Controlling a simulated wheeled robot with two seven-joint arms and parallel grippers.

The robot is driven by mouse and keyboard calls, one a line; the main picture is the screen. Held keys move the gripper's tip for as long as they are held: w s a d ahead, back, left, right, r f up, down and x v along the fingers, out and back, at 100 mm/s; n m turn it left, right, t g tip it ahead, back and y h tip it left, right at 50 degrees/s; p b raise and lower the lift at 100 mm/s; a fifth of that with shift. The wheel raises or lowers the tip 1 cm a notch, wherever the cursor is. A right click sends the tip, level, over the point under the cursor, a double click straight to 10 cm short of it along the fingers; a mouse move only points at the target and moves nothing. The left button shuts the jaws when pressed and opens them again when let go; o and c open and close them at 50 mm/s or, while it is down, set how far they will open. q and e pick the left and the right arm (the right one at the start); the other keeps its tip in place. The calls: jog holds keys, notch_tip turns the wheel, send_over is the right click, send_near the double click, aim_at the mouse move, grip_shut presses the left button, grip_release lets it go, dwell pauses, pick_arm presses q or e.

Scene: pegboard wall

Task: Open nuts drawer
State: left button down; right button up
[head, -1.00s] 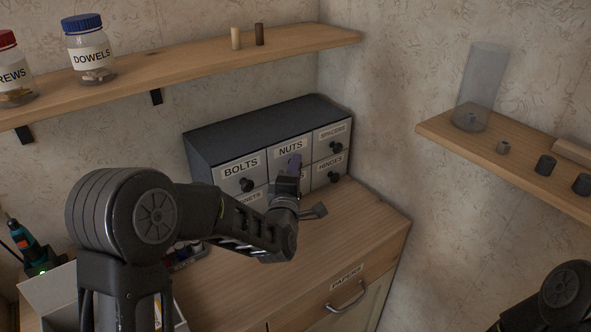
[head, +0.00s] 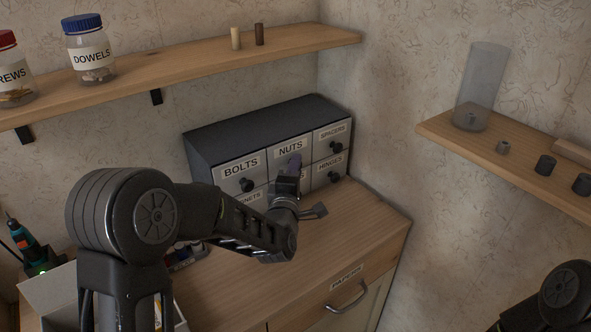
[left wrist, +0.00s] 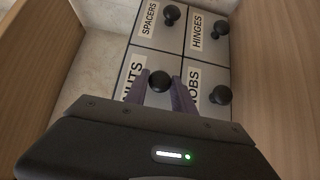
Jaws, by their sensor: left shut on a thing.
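The nuts drawer (head: 276,158) is the top middle drawer of a grey cabinet on the bench, labelled NUTS. Its front looks level with its neighbours. Its round black knob (left wrist: 160,81) shows in the left wrist view, between my purple fingertips. My left gripper (head: 292,164) is at the drawer front and is shut on this knob. In the head view the gripper hides the knob and most of the drawer below. My right gripper is out of view; only part of my right arm shows at the lower right.
Neighbouring drawers are bolts (head: 232,179), spacers (head: 322,143) and hinges (head: 321,178). The wooden bench top (head: 340,227) in front of the cabinet is mostly clear. A wall shelf (head: 200,62) runs above. A right shelf (head: 500,151) holds a clear cylinder (head: 483,80).

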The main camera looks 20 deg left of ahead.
pick_arm(q)
jog(key=shift+f, duration=0.1)
jog(key=s+d+b, duration=0.6)
jog(key=d, duration=0.1)
jog(key=shift+s+d, duration=0.2)
jog(key=shift+d, duration=0.15)
jog(key=c, duration=1.1)
grip_release()
jog(key=shift+o, duration=0.2)
